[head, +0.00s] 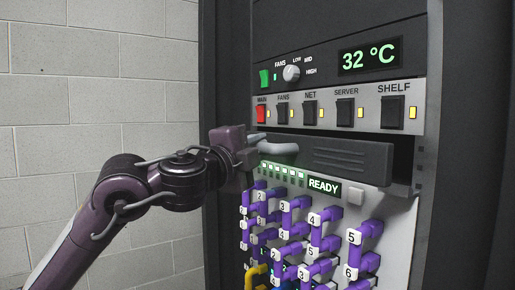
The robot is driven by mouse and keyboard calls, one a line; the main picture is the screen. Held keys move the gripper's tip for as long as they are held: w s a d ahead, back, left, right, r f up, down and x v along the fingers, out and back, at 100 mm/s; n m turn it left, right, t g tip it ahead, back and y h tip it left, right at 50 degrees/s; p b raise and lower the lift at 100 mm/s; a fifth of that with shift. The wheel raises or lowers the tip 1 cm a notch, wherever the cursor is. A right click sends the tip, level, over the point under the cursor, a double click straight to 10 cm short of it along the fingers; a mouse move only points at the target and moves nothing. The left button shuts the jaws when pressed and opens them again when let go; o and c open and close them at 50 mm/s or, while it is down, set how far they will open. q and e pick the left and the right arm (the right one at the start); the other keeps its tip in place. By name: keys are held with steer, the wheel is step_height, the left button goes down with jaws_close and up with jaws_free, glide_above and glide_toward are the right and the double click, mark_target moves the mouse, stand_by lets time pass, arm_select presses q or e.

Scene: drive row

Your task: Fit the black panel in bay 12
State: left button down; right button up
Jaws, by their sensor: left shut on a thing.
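The black panel (340,156) is a wide dark plate with raised ridges, in the head view at the middle of the rack. It lies across a dark bay opening (403,160) below the switch row. The opening shows at its right end, and the panel looks slightly tilted. I cannot tell whether it is seated. My left gripper (270,146) is at the panel's left end, shut on it, with pale fingers partly over that end. No bay number is readable there. My right gripper is not in view.
Above are the switch row (369,97) and a display reading 32 °C (370,55). Below are a lit READY sign (324,186) and several purple numbered plugs (327,220), close under the gripper. A block wall (95,70) stands left, with free room before it.

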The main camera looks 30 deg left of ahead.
arm_select(q)
steer(key=shift+r, duration=0.1)
stand_by(0.3)
steer(key=shift+w+d, duration=0.1)
steer(key=shift+w+d+p, duration=0.2)
steer(key=shift+w+p, duration=0.3)
steer(key=shift+w+d+p, duration=0.25)
steer(key=shift+w+p, duration=0.05)
steer(key=shift+w, duration=0.35)
steer(key=shift+w, duration=0.1)
steer(key=shift+w+d, duration=0.1)
steer(key=shift+w, duration=0.05)
steer(key=shift+w+d+p, duration=0.2)
steer(key=shift+w+p, duration=0.05)
steer(key=shift+w, duration=0.2)
steer(key=shift+w+d+p, duration=0.2)
steer(key=shift+w+p, duration=0.05)
steer(key=shift+w, duration=0.2)
steer(key=shift+w, duration=0.1)
steer(key=shift+w+d, duration=0.1)
steer(key=shift+w, duration=0.1)
